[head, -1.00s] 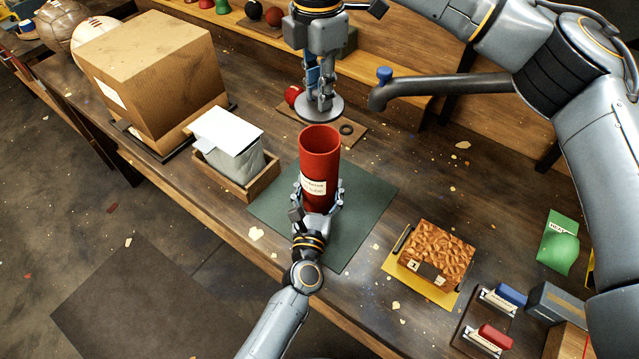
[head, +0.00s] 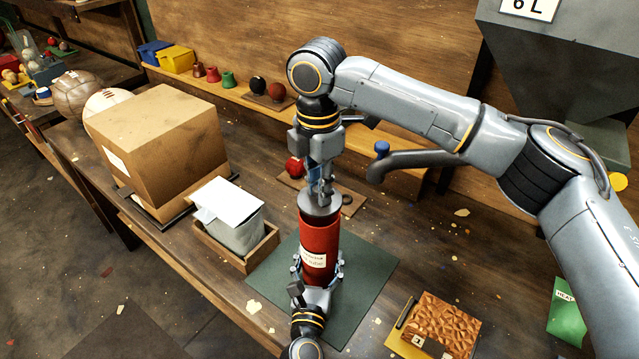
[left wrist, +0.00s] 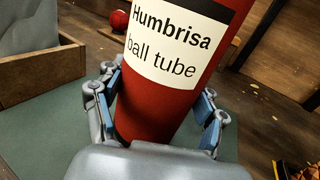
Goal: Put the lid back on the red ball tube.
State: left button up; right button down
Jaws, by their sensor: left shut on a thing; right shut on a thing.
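The red ball tube (head: 319,238) stands upright on the green mat (head: 366,285); its label reads "Humbrisa ball tube" in the left wrist view (left wrist: 150,100). My left gripper (head: 318,272) is shut around the tube's lower part, with a finger on each side in the left wrist view (left wrist: 155,115). My right gripper (head: 324,190) points down above the tube and is shut on the grey round lid (head: 311,207). The lid is at the tube's mouth and covers the opening; I cannot tell whether it is fully seated.
A grey packet (head: 236,220) in a wooden tray (head: 238,256) and a large cardboard box (head: 165,145) stand left of the tube. A red ball (head: 294,167) lies behind it. A brown textured case (head: 447,322) is at front right. A tap-like pipe (head: 430,158) juts out at right.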

jog(key=shift+f, duration=0.85)
jog(key=shift+f, duration=0.65)
jog(key=c, duration=1.1)
grip_release()
jog(key=shift+r, duration=0.1)
notch_tip(320, 180, up, 12)
jog(key=shift+f, duration=0.1)
